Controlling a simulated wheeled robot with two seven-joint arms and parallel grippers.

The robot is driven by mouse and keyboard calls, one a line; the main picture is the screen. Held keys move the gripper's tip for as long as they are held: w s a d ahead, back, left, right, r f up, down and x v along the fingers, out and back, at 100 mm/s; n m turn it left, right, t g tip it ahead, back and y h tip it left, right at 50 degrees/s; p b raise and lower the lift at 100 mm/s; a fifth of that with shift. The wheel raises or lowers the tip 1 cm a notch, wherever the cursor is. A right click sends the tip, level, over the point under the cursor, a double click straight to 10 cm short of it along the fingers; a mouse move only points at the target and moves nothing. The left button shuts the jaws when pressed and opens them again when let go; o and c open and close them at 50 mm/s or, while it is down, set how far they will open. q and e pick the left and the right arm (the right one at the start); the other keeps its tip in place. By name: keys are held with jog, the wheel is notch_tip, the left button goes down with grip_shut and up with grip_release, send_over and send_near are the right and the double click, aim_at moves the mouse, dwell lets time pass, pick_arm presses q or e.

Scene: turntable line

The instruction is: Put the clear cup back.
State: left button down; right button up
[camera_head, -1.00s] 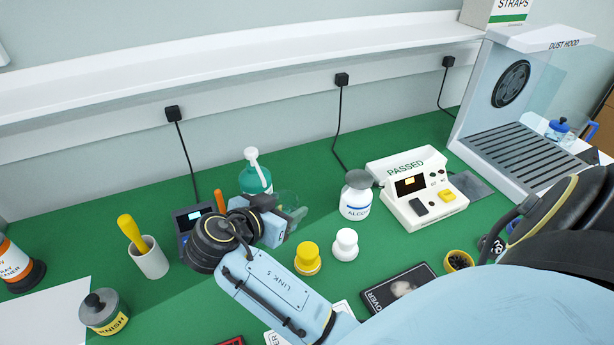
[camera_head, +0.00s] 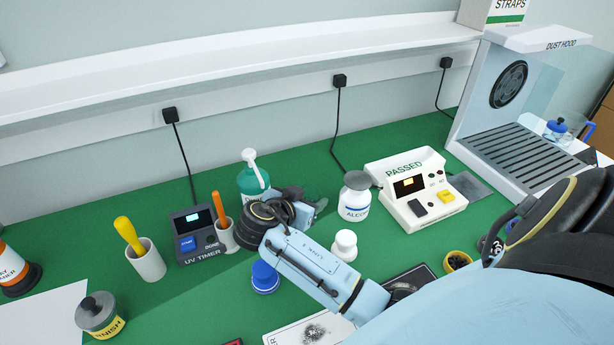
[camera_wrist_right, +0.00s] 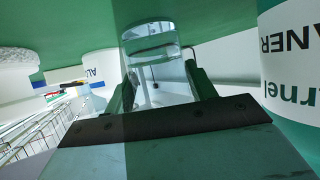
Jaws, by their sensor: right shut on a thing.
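The clear cup (camera_wrist_right: 150,45) shows in the right wrist view, transparent, between the two fingers of my right gripper (camera_wrist_right: 160,85). The gripper is shut on it. In the head view my right gripper (camera_head: 308,203) is over the green mat, between the teal pump bottle (camera_head: 250,182) and the white alcohol bottle (camera_head: 354,198). The cup is hardly visible there, hidden by the gripper and wrist. I cannot tell whether its base touches the mat. My left gripper is not in view.
The UV timer (camera_head: 196,240) and a white pot with an orange handle (camera_head: 225,232) stand left of my wrist. A blue-capped item (camera_head: 265,277) and a white-capped item (camera_head: 344,245) stand near the forearm. The PASSED tester (camera_head: 418,195) and dust hood (camera_head: 525,110) are right.

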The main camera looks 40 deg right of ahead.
jog(key=shift+f, duration=0.15)
jog(key=o, duration=1.1)
jog(key=shift+o, duration=0.2)
jog(key=v, duration=1.2)
jog(key=shift+r, duration=0.2)
